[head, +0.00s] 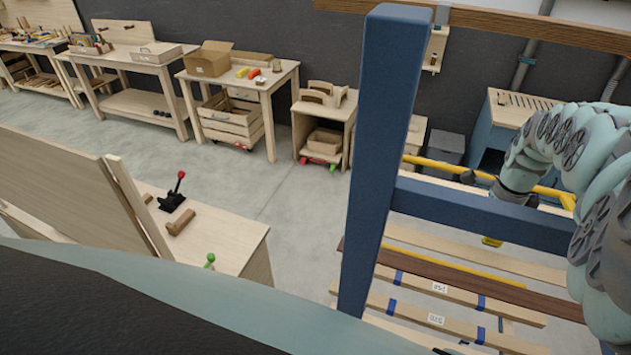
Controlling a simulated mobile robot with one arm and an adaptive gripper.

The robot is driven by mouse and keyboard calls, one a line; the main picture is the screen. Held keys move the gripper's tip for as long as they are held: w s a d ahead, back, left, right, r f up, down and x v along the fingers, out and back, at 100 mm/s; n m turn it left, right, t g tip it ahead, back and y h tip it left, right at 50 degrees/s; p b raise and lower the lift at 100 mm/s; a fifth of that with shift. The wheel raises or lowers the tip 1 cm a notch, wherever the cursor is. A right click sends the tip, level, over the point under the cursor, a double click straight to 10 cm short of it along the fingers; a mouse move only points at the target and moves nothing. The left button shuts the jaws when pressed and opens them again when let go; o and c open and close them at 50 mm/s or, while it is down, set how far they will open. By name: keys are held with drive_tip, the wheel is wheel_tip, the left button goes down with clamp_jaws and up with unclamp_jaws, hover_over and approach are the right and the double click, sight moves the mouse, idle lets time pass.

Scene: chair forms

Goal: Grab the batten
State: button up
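Several long wooden battens lie side by side on a rack at the lower right. One pale batten (460,294) has blue bands and a white label, and a second pale batten (455,325) in front of it is marked alike. A dark brown batten (455,275) and a plain pale batten (450,247) lie behind them. I cannot tell which one the task means. My arm comes in from the right and bends down; its dark end (514,193) is above and behind the battens. The blue crossbar hides what is below it, so my gripper's fingers do not show clearly.
A blue post (380,160) and crossbar (480,217) stand before the rack. A yellow bar (440,165) runs behind. A pale bench (225,235) with a red-knobbed lever (173,195) is at left. Workbenches line the dark wall. The grey floor between (300,215) is clear.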

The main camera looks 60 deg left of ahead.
clamp_jaws()
idle(0.5)
